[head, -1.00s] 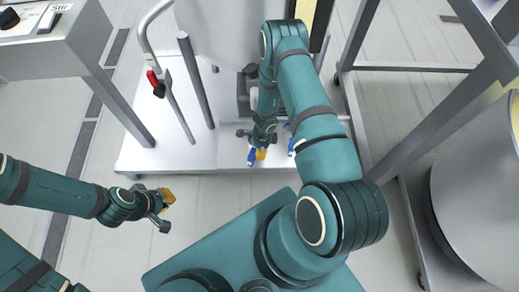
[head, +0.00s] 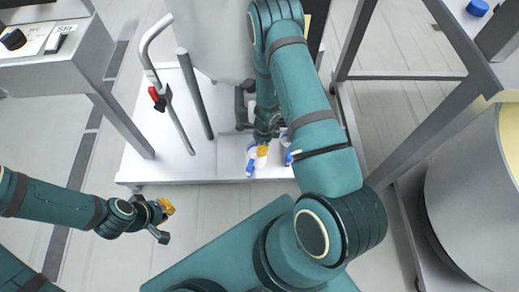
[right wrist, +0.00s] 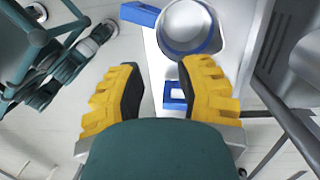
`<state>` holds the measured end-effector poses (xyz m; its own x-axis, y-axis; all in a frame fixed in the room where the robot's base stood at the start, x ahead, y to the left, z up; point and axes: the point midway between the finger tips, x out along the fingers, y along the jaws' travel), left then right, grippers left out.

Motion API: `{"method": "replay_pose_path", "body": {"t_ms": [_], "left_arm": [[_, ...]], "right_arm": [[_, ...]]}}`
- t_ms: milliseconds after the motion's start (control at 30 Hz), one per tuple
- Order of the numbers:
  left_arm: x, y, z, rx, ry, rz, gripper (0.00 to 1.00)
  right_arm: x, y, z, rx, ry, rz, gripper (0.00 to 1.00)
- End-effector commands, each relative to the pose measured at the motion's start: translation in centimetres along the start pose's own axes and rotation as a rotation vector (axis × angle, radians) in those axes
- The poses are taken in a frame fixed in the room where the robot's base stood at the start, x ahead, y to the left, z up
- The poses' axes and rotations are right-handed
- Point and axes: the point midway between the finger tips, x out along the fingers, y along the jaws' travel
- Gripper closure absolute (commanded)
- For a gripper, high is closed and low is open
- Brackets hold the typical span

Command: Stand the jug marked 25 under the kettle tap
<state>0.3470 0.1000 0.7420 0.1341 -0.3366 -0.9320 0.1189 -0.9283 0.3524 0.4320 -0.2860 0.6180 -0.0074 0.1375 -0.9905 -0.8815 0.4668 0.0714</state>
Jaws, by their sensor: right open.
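A pale jug (right wrist: 190,28) with blue trim stands on the white platform just beyond my right fingertips in the right wrist view, seen from above, its mouth open. Blue parts stick out beside and in front of it. No number on it is readable. In the head view, white and blue jug parts (head: 251,160) show beside my right gripper (head: 264,143), mostly hidden by my arm. The right gripper is open, with nothing between its yellow fingers. The large kettle (head: 212,40) stands behind; its tap is not clearly visible. My left gripper (head: 166,222) hangs away at left; its opening is unclear.
The kettle stands on a low white platform (head: 150,165). An upright post (head: 195,95) and a bent pipe with a red grip (head: 156,97) rise left of my right arm. A panel with a knob (head: 14,40) is far left; a metal frame and drum (head: 475,200) stand right.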

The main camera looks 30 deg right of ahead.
Motion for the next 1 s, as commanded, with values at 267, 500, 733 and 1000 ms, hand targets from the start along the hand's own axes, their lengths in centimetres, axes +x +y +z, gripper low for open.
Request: {"method": "replay_pose_path", "body": {"t_ms": [267, 500, 733, 1000], "left_arm": [[-0.1, 0.1, 0.1, 0.000, -0.002, 0.000, 1.00], [-0.1, 0.1, 0.0, 0.000, -0.001, 0.000, 1.00], [-0.1, 0.1, 0.0, 0.000, -0.001, 0.000, 1.00], [-0.1, 0.1, 0.0, 0.000, -0.001, 0.000, 1.00]], "right_arm": [[-1.7, 3.8, 1.9, -0.332, 0.016, 0.039, 0.66], [-5.4, 11.0, 7.5, -1.194, -0.032, -0.019, 0.66], [-8.9, 15.8, 12.4, -1.780, -0.116, -0.196, 0.66], [-9.9, 17.2, 13.8, -1.925, -0.142, -0.263, 1.00]]}}
